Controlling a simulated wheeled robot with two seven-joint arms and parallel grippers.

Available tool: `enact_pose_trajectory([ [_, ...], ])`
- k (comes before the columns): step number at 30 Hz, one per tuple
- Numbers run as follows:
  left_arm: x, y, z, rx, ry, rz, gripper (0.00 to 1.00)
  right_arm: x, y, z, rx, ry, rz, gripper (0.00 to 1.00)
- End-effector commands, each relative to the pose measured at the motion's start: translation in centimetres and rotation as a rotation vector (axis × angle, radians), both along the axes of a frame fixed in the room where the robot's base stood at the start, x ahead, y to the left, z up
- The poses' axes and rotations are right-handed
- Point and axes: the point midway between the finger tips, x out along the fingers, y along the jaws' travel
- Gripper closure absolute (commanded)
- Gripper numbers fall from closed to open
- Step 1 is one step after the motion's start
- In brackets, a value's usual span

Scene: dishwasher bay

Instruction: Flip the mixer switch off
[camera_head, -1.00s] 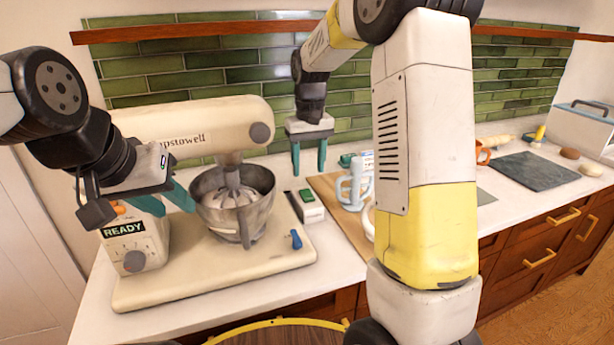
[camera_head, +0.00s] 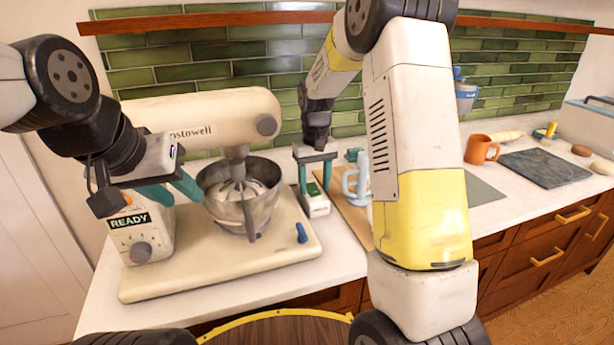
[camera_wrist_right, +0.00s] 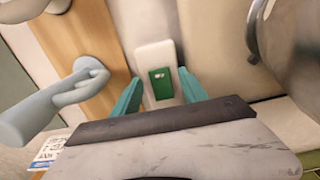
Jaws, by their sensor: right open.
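The cream stand mixer (camera_head: 190,118) stands on a cream base, with a metal bowl (camera_head: 240,205) under its head. Its control box carries a green READY display (camera_head: 129,220), a grey knob (camera_head: 140,252) and an orange button. A blue lever (camera_head: 301,233) sits on the base's right side. A white block with a green rectangle (camera_head: 317,208) is beside the base; I cannot tell which part is the switch. My right gripper (camera_head: 315,187) is open above this block, which shows between its fingers in the wrist view (camera_wrist_right: 154,58). My left gripper (camera_head: 172,193) is open and empty above the control box.
An orange mug (camera_head: 481,149) and a dark slab (camera_head: 545,168) lie farther right. My right arm hides part of the counter.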

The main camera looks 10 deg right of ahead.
Motion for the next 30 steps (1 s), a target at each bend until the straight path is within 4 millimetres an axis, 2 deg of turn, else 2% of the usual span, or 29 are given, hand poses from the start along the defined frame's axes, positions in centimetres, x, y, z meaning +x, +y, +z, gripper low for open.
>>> enact_pose_trajectory([
  [1,0.0,0.0,0.0,0.0,0.0,0.0,0.64,0.0,0.0,0.02,0.0,0.0,0.0,0.53],
  [8,0.0,0.0,0.0,0.0,0.0,0.0,0.64,0.0,0.01,0.04,0.0,0.0,0.0,0.98],
  [9,0.0,0.0,0.0,0.0,0.0,0.0,0.64,0.0,0.01,0.04,0.0,0.0,0.0,1.0],
  [14,0.0,0.0,0.0,0.0,0.0,0.0,0.64,0.1,0.03,0.0,-0.003,0.018,0.001,1.0],
  [24,0.0,0.0,0.0,0.0,0.0,0.0,0.64,0.81,0.2,0.11,-0.042,0.218,0.002,1.0],
  [30,0.0,0.0,0.0,0.0,0.0,0.0,0.64,0.82,0.19,0.25,-0.05,0.254,0.001,1.0],
])
